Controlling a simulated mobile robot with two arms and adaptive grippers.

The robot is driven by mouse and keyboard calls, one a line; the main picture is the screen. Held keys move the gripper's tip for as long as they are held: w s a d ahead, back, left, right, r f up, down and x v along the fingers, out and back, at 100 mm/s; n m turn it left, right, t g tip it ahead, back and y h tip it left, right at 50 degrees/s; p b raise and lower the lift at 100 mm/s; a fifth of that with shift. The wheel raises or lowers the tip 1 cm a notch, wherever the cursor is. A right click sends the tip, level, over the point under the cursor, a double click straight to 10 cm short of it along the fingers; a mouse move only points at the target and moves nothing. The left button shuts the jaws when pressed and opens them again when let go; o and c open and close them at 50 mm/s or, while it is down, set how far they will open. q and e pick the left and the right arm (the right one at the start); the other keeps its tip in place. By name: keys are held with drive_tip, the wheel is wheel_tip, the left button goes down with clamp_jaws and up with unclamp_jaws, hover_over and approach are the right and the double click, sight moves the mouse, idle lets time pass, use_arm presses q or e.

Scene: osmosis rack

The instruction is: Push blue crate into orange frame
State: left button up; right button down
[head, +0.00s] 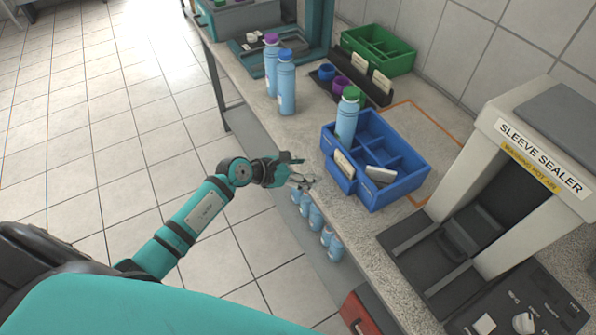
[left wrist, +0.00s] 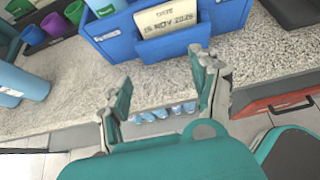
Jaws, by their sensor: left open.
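The blue crate (head: 408,184) sits on the speckled counter, with a blue bottle with a green cap (head: 347,118) in one compartment and cards at its front. The orange frame (head: 443,119) is an outline on the counter behind and to the right of the crate; the crate covers part of it. My left gripper (head: 301,176) is open and empty at the counter's front edge, left of the crate. In the left wrist view the crate (left wrist: 215,18) lies beyond my open fingers (left wrist: 163,88), with a gap of bare counter between. My right gripper is not in view.
The sleeve sealer (head: 481,205) stands to the right of the crate. Two blue bottles (head: 287,85), a dark rack with cups (head: 343,86) and a green crate (head: 378,50) stand farther back. More bottles (head: 315,217) sit below the counter edge.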

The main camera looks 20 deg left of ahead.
sight(333, 166)
use_arm(q)
drive_tip(key=w+d+f+b, duration=0.1)
drive_tip(key=f, duration=0.1)
drive_tip(key=w+d+f+b, duration=0.1)
drive_tip(key=shift+w+d+f+b, duration=0.1)
drive_tip(key=shift+w+f+b, duration=0.2)
drive_tip(key=shift+f+b, duration=0.1)
drive_tip(key=shift+w+d+f, duration=0.15)
drive_tip(key=shift+w+d, duration=0.05)
drive_tip(key=shift+w, duration=0.15)
drive_tip(key=shift+w+d+b, duration=0.3)
drive_tip(key=shift+w+d, duration=0.1)
drive_tip(key=shift+w, duration=0.1)
drive_tip(key=shift+w+d, duration=0.35)
drive_tip(key=shift+w, duration=0.1)
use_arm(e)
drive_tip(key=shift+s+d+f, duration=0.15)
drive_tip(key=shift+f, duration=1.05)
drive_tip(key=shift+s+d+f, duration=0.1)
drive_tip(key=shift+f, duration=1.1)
